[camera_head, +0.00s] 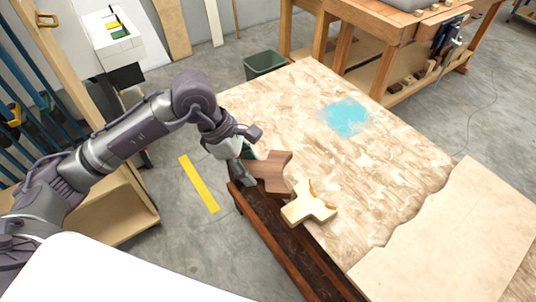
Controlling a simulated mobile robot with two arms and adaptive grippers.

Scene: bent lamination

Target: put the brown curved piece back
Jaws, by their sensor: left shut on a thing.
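The brown curved piece (271,173) is at the near left edge of the wooden table. My left gripper (249,169) is shut on its left end; the fingers are partly hidden by the gripper body and the piece. I cannot tell whether the piece touches the tabletop. A pale, notched wooden block (309,204) with an orange-brown curved edge lies just right of and nearer than the brown piece, close to the table edge. My right gripper is not in view.
The tabletop (390,160) is mostly clear, with a cyan patch (347,117) toward the back. A pale sheet (455,245) covers its near right. A green bin (264,63) stands behind the table. A workbench (405,30) is farther back. A shelf frame is at left.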

